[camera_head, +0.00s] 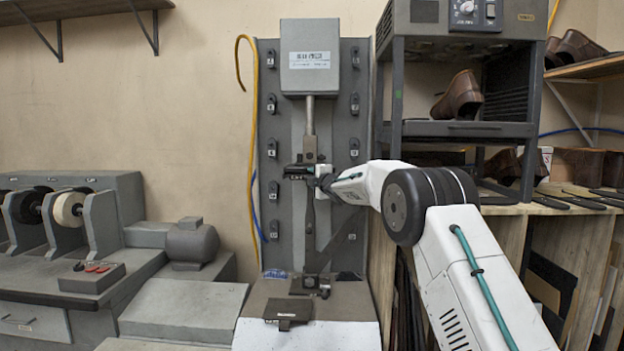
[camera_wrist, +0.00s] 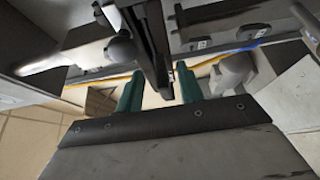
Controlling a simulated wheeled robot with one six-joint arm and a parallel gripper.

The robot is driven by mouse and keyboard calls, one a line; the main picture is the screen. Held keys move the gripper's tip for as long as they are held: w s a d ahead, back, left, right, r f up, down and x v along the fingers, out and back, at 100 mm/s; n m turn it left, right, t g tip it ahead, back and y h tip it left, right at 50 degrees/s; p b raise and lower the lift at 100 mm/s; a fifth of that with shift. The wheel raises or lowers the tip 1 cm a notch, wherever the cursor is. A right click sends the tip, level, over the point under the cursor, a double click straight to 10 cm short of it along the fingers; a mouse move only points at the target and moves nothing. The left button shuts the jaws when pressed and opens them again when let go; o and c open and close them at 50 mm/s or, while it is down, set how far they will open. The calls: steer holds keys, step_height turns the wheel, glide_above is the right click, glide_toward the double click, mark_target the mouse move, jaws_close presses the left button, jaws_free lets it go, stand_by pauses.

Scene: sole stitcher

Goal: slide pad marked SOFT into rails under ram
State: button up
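My gripper (camera_head: 322,178) is at the right side of the dark holder (camera_head: 298,172) below the ram (camera_head: 310,118). In the wrist view, my two teal fingers (camera_wrist: 160,88) stand apart, with pale background visible between them. A dark bar-like part (camera_wrist: 152,45) runs between and beyond the fingertips; no firm grip on it shows. A dark flat plate (camera_head: 288,309) with a small label lies on the machine's lower bed; the label is too small to read. I cannot tell which piece is marked SOFT, or whether a pad sits in the rails.
Numbered grey hooks (camera_head: 271,104) line both sides of the machine's back panel. A yellow hose (camera_head: 252,120) hangs at its left. A grey rack (camera_head: 455,131) with a brown shoe stands close at the right. A bench grinder (camera_head: 65,209) is at the left.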

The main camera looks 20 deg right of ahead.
steer(key=s+d, duration=0.1)
steer(key=s, duration=0.7)
steer(key=s+d+f+m+g+h, duration=0.35)
steer(key=f+m, duration=0.25)
steer(key=f, duration=0.4)
steer(key=s+d+f+m+g+h, duration=0.1)
steer(key=s+d+f+m+g, duration=0.2)
steer(key=s, duration=0.5)
steer(key=s+a+m+g, duration=0.3)
steer(key=s, duration=1.6)
steer(key=s+a+f+m+g+y, duration=0.1)
steer(key=s+a+m+g, duration=0.2)
steer(key=s, duration=1.6)
steer(key=s+a+m+g, duration=0.3)
steer(key=s+m+g, duration=0.1)
steer(key=s, duration=1.5)
steer(key=shift+s+a+f+m+y, duration=0.2)
steer(key=shift+s+a+m+y, duration=0.1)
steer(key=shift+m+y, duration=0.1)
